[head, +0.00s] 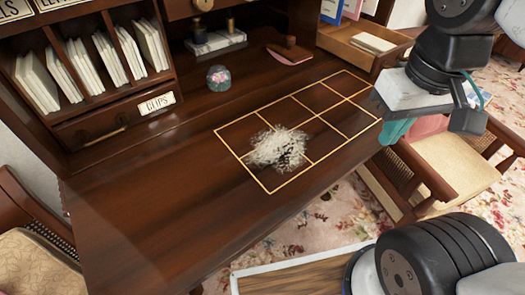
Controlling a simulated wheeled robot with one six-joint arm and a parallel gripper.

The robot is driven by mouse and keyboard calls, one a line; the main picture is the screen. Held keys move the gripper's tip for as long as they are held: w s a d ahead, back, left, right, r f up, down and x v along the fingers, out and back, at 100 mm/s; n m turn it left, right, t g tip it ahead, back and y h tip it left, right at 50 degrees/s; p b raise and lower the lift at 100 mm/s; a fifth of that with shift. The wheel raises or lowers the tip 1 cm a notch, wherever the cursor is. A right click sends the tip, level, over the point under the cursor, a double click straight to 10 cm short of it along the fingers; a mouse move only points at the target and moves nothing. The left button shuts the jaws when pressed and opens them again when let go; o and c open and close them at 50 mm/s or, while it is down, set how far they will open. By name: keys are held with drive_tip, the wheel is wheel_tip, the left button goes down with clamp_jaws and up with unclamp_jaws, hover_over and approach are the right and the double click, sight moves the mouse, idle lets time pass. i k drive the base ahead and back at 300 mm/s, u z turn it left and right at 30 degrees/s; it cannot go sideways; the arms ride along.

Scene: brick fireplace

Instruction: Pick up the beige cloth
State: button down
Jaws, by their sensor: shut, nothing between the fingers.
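I make out no clear beige cloth in the head view. A pale, fluffy greyish-white patch (280,148) lies on the dark wooden desk, over the near part of a yellow-lined grid (300,187). It looks more like dust or fluff than folded cloth. My gripper (424,100) is at the upper right, past the right edge of the grid and apart from the patch. It is shut and holds nothing; its fingertips are hard to make out. A teal piece (395,131) shows just below it; I cannot tell what it is.
A rack of envelopes (110,60) stands at the back left, above a drawer labelled CLIPS (115,115). A glass globe (219,78) and a stamp on a pink pad (289,52) are behind the grid. An open drawer (350,45) and a chair (450,160) are at the right. The desk's left front is clear.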

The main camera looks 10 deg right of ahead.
sight(373, 45)
drive_tip(key=k, duration=1.25)
drive_tip(key=z, duration=0.4)
drive_tip(key=i, duration=1.55)
drive_tip(key=u, duration=0.55)
